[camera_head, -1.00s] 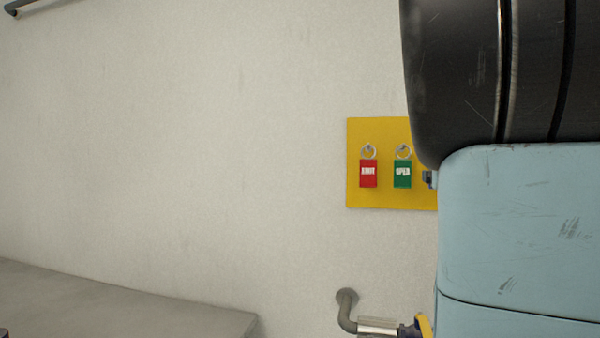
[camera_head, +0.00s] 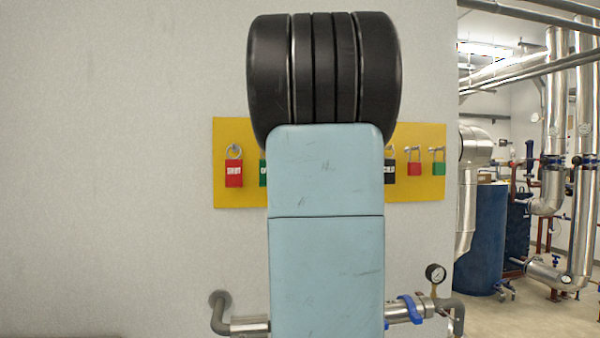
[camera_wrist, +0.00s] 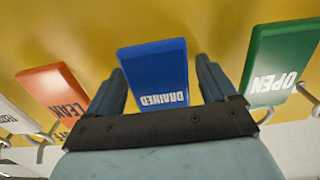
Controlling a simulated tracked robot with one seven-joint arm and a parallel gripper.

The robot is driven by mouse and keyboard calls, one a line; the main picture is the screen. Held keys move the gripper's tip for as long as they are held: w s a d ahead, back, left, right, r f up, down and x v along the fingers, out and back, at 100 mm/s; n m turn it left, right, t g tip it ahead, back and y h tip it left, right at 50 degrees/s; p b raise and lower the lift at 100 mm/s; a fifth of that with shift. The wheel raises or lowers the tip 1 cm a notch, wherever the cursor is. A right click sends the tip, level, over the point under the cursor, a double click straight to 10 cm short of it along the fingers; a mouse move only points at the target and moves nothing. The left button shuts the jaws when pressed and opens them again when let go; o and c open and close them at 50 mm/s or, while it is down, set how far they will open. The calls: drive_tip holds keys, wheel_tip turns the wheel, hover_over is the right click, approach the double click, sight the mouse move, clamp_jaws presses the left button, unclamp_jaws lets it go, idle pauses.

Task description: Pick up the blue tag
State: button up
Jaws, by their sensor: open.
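The blue tag (camera_wrist: 155,78), lettered DRAINED upside down, shows in the middle of the wrist view in front of the yellow board (camera_wrist: 220,30). My gripper (camera_wrist: 160,65) is open, with one dark finger at each side of the blue tag. I cannot tell how deep the fingers reach past it. In the head view my arm covers the middle of the yellow board (camera_head: 420,190), so the blue tag and the gripper are hidden there.
In the wrist view a green OPEN tag (camera_wrist: 278,62) hangs close to the right finger and an orange LEAK tag (camera_wrist: 58,95) left of the fingers. In the head view a red tag (camera_head: 234,173) hangs left of my arm. A pipe with a gauge (camera_head: 435,273) runs below the board.

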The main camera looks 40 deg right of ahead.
drive_tip(key=shift+w+d, duration=0.1)
drive_tip(key=shift+w, duration=0.1)
drive_tip(key=c, duration=1)
drive_tip(key=shift+c, duration=0.2)
